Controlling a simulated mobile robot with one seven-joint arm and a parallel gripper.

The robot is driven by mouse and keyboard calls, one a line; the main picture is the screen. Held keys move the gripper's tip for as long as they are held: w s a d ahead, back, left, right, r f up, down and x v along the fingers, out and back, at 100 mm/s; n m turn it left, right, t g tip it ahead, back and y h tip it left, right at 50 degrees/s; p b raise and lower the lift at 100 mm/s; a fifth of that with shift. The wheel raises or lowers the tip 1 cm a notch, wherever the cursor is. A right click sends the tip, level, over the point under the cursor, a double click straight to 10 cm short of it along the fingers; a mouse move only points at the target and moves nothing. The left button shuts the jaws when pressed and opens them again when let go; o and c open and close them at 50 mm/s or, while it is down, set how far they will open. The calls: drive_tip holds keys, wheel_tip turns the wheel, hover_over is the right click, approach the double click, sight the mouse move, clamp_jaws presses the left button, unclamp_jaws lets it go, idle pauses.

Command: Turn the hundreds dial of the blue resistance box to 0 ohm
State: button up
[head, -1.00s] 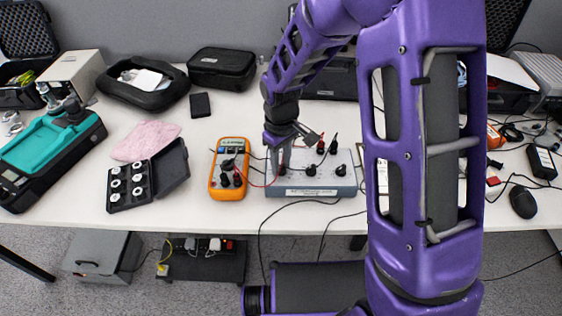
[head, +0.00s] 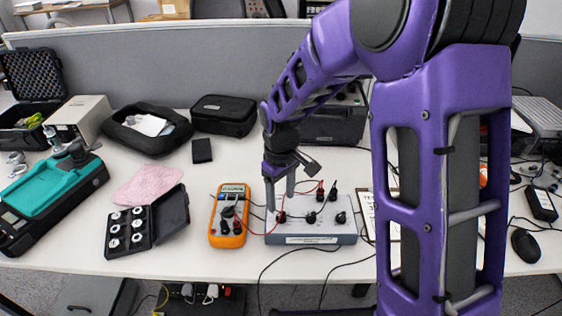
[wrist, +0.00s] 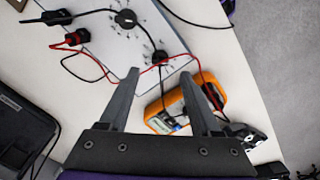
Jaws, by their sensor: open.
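The resistance box (head: 325,238) is blue-grey with a pale top and stands near the table's front edge in the head view. Its top carries a row of black dials, a left one (head: 281,217), a middle one (head: 311,218) and a right one (head: 341,218), plus red and black plugs at the back. The dial markings are too small to read. My gripper (head: 281,200) is open and empty, pointing down over the box's left end. In the wrist view, the end dial (wrist: 160,57) shows between the fingertips of my gripper (wrist: 160,73); another dial (wrist: 125,18) lies beyond.
An orange multimeter (head: 228,215) lies close left of the box, with red and black leads looping across to it. A black case with white weights (head: 130,230) and a pink cloth (head: 148,186) lie farther left. A clipboard (head: 385,218) lies right of the box, partly behind my arm.

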sight(281, 213)
wheel_tip(281, 213, up, 12)
drive_tip(key=p, duration=0.1)
drive_tip(key=shift+p, duration=0.35)
drive_tip(key=shift+w, duration=0.1)
